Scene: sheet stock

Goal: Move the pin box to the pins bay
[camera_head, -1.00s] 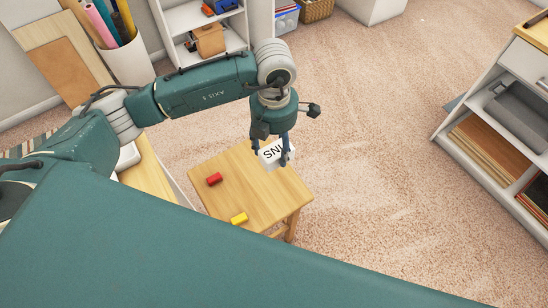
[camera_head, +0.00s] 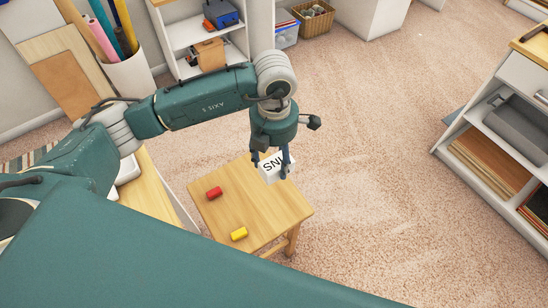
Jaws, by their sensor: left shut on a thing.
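The pin box (camera_head: 270,172) is a small white box with dark lettering, partly readable as "INS". It is at the far right corner of a small wooden table (camera_head: 262,216). My left gripper (camera_head: 272,169) points down over that corner and is shut on the box, a finger on each side. The fingers hide part of the box. I cannot tell whether the box touches the tabletop or hangs just above it. My right gripper is not in view. No bay marked for pins can be made out.
White shelves (camera_head: 179,28) stand at the back, a shelf unit (camera_head: 470,117) at the right. Open carpet (camera_head: 385,150) lies between. My own teal body covers the lower left.

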